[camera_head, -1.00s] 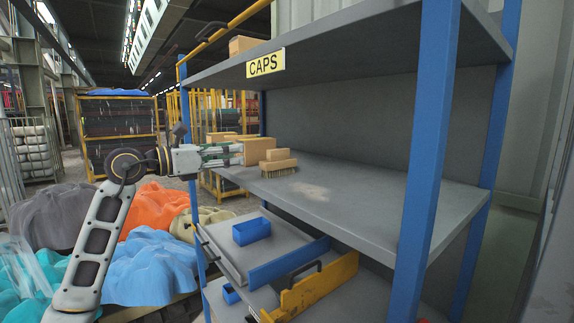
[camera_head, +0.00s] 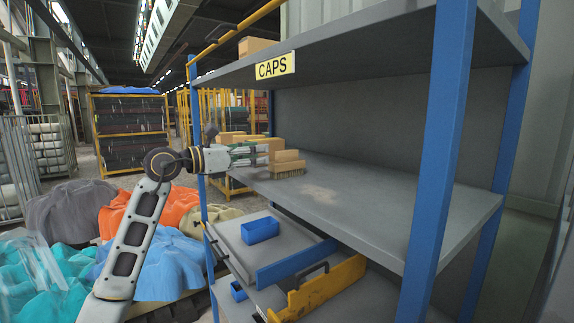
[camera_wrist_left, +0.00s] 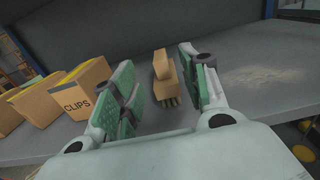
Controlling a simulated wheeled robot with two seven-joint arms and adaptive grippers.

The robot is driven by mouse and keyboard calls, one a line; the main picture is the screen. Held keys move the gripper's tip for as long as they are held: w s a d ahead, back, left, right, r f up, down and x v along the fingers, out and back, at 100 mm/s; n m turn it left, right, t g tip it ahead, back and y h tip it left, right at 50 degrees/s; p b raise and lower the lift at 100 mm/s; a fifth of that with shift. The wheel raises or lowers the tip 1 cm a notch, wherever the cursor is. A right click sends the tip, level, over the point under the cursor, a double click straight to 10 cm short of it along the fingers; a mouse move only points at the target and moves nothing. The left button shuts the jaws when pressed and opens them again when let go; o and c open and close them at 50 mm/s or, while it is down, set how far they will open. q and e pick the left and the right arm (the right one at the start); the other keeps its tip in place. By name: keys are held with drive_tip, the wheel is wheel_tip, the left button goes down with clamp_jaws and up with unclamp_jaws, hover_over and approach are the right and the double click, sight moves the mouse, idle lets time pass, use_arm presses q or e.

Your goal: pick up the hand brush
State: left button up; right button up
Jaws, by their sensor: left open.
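The hand brush (camera_head: 287,165) stands on the middle shelf (camera_head: 345,205) near its left end, a tan wooden block with a handle piece above and bristles below. In the left wrist view the brush (camera_wrist_left: 164,76) shows between and beyond the fingers, bristles down. My left gripper (camera_head: 264,155) reaches in from the left beside the brush. Its green-padded fingers (camera_wrist_left: 164,92) are spread apart, with nothing clamped between them. I cannot tell from these views whether a finger touches the brush. My right gripper is not in view.
A carton marked CLIPS (camera_wrist_left: 87,90) and another carton (camera_wrist_left: 42,102) stand left of the brush. A blue post (camera_head: 437,150) rises at the shelf's front. A blue bin (camera_head: 260,230) sits on the tray below. The middle shelf's right part is clear, apart from a pale dusty patch.

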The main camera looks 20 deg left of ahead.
sight(277, 153)
use_arm(q)
drive_tip(key=x, duration=0.3)
drive_tip(key=shift+p, duration=0.35)
drive_tip(key=shift+w+d, duration=0.4)
drive_tip(key=shift+w, duration=0.05)
drive_tip(key=shift+w+d+f, duration=0.1)
drive_tip(key=shift+w+d, duration=0.05)
drive_tip(key=shift+w, duration=0.15)
drive_tip(key=shift+w+d+p, duration=0.35)
drive_tip(key=shift+w+p, duration=0.05)
drive_tip(key=shift+p, duration=0.05)
drive_tip(key=shift+w+d+f, duration=0.15)
drive_tip(key=shift+w+d, duration=0.05)
drive_tip(key=shift+w, duration=0.15)
drive_tip(key=shift+p+x, duration=0.5)
drive_tip(key=shift+x, duration=0.55)
drive_tip(key=shift+w+d+f, duration=0.2)
drive_tip(key=shift+w, duration=0.15)
drive_tip(key=shift+c, duration=0.2)
clamp_jaws()
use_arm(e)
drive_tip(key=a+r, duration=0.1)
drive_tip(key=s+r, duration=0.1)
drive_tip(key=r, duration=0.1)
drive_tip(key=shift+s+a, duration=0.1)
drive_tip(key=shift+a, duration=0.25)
